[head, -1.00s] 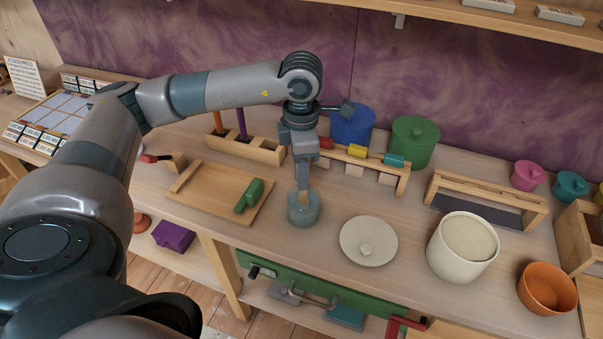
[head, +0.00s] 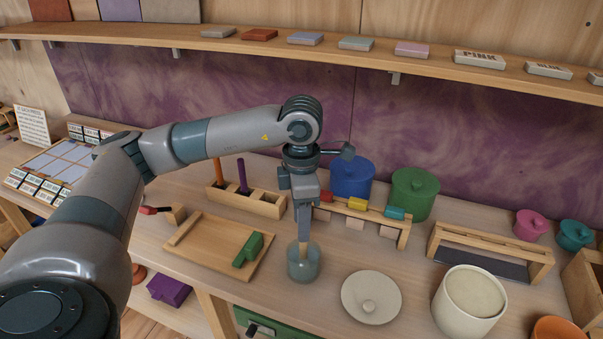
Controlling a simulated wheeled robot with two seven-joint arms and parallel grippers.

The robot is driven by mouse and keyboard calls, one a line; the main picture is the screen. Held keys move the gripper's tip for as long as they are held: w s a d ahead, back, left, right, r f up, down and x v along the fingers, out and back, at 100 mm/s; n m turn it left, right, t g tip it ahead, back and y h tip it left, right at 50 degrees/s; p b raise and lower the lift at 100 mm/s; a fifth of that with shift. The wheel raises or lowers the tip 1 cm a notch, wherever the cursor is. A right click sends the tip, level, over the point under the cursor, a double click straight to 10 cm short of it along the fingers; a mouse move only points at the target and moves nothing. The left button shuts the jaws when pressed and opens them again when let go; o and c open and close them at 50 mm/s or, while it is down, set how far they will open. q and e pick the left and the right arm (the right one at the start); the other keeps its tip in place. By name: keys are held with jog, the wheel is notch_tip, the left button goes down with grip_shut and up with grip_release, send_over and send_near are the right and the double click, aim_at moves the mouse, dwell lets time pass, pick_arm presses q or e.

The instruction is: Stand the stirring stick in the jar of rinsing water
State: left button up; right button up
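The jar of rinsing water (head: 303,268) is a small grey-blue glass on the table, upright, below my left gripper. The stirring stick (head: 303,247) shows as a short pale wooden piece just under the fingertips, with its lower part inside the jar. My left gripper (head: 304,236) points straight down over the jar, its fingers close together around the stick's top. The fingers hide the upper part of the stick, and whether its lower end touches the bottom is unclear. My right gripper is not in view.
A wooden board with a green block (head: 248,250) lies left of the jar. A pale round lid (head: 371,298) and a cream pot (head: 468,302) stand to the right. A rack with coloured rolls (head: 357,207) is close behind. A shelf (head: 350,56) runs above.

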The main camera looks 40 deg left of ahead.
pick_arm(q)
notch_tip(320, 180, up, 8)
jog(key=shift+r+b, duration=0.1)
jog(key=shift+b, duration=0.8)
notch_tip(320, 180, up, 5)
jog(key=shift+f, duration=0.15)
jog(key=shift+r, duration=1)
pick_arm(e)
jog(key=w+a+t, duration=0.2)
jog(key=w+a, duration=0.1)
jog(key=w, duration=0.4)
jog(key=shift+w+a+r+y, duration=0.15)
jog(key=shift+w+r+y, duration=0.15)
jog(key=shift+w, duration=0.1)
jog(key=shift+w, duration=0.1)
pick_arm(q)
jog(key=shift+s+f, duration=0.1)
